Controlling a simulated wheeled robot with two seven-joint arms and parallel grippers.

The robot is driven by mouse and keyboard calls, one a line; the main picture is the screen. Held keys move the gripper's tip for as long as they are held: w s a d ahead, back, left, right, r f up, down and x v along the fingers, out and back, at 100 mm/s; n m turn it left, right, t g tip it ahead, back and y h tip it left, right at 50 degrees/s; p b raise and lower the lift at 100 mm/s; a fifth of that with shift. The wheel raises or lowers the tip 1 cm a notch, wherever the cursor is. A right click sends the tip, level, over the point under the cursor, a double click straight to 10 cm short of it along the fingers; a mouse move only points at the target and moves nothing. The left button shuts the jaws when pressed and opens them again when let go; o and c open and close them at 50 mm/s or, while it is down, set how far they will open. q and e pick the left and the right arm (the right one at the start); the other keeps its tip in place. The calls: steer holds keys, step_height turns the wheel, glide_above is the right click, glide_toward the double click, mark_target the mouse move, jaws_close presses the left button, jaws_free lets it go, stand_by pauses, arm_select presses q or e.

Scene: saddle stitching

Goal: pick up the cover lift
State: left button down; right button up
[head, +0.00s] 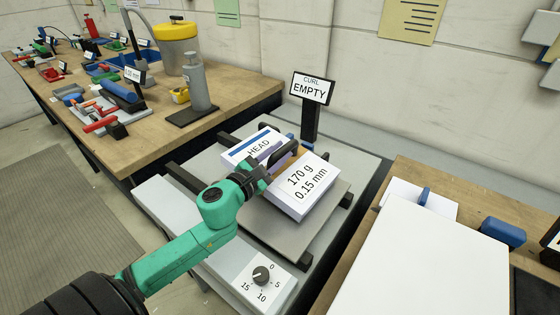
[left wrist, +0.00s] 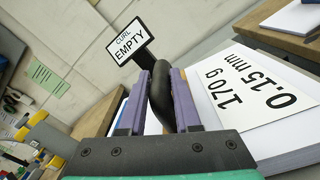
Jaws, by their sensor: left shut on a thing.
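A white paper stack (head: 303,187) labelled "170 g 0.15 mm" lies on a grey plate, and it also shows at the right of the left wrist view (left wrist: 290,140). A second stack (head: 256,145) with a blue band and the word "HEAD" lies to its left. Between them a dark curved handle (head: 284,154) stands up. My left gripper (head: 276,162) is at this handle. In the left wrist view its purple fingers (left wrist: 160,100) are shut on the dark handle (left wrist: 160,95). What the handle is fixed to is partly hidden by my gripper. My right gripper is not in view.
A sign (head: 311,88) reading "CURL EMPTY" stands behind the stacks. A dial (head: 261,274) is on the front of the machine. A wooden bench (head: 140,118) with tools and containers is at left. A bench with a large white block (head: 420,260) is at right.

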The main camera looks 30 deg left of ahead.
arm_select(q)
step_height(320, 180, up, 16)
steer(key=p, duration=0.3)
steer(key=shift+r+p, duration=0.25)
steer(key=shift+p, duration=0.05)
